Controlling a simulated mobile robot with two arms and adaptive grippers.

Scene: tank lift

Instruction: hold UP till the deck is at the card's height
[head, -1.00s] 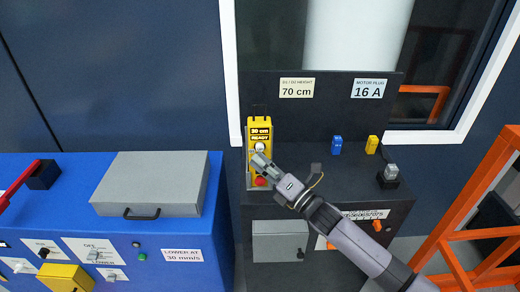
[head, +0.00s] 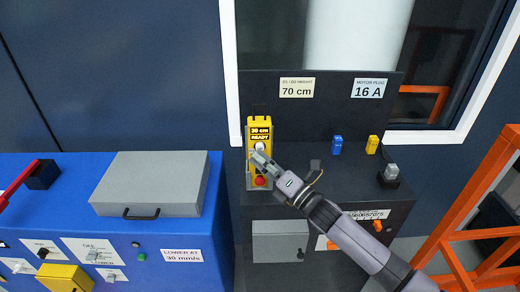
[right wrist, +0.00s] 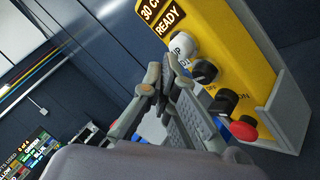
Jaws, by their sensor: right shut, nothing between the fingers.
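The yellow control pendant (head: 260,166) stands in a grey holder on the dark cabinet. Its display (head: 260,134) reads 30 cm, READY. The height card (head: 296,87) on the dark back panel reads 70 cm. The white UP button (right wrist: 184,48) is the top one on the pendant, with black buttons and a red knob (right wrist: 243,130) below it; the white button also shows in the head view (head: 259,146). My right gripper (head: 256,156) is shut and empty. Its fingertips (right wrist: 158,76) are close to the UP button; I cannot tell whether they touch it. The deck is not recognisable here.
A second card (head: 369,88) reads motor plug 16 A. Blue (head: 337,145), yellow (head: 372,145) and grey (head: 391,171) plugs stand on the dark cabinet. The blue console (head: 210,225) with a grey lid (head: 150,183) is at left. An orange frame (head: 465,215) stands at right.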

